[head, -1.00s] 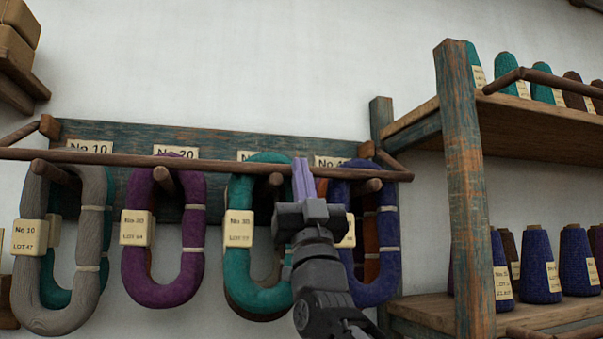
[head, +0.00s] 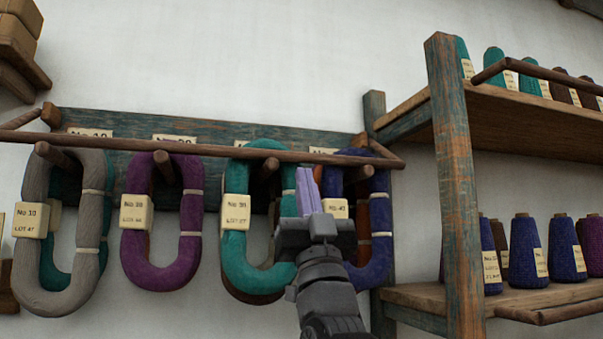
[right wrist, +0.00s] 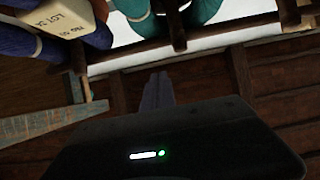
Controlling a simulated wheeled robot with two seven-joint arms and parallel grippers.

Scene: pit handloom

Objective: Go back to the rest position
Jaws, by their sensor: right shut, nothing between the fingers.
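My right gripper (head: 308,192) is shut and empty, its pale purple-grey fingers pointing up in the head view. It stands in front of the hank rack, between the teal hank (head: 236,262) and the blue hank (head: 381,217), and hides part of both. Whether it touches either hank cannot be told. The right wrist view shows the closed fingers (right wrist: 158,92) with nothing between them. My left gripper is not in view.
A wooden rail (head: 110,142) runs in front of the pegs. Grey (head: 37,270) and purple (head: 133,255) hanks hang at left. A shelf post (head: 455,190) stands at right, with blue yarn cones (head: 526,252) behind it. Blank wall is above.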

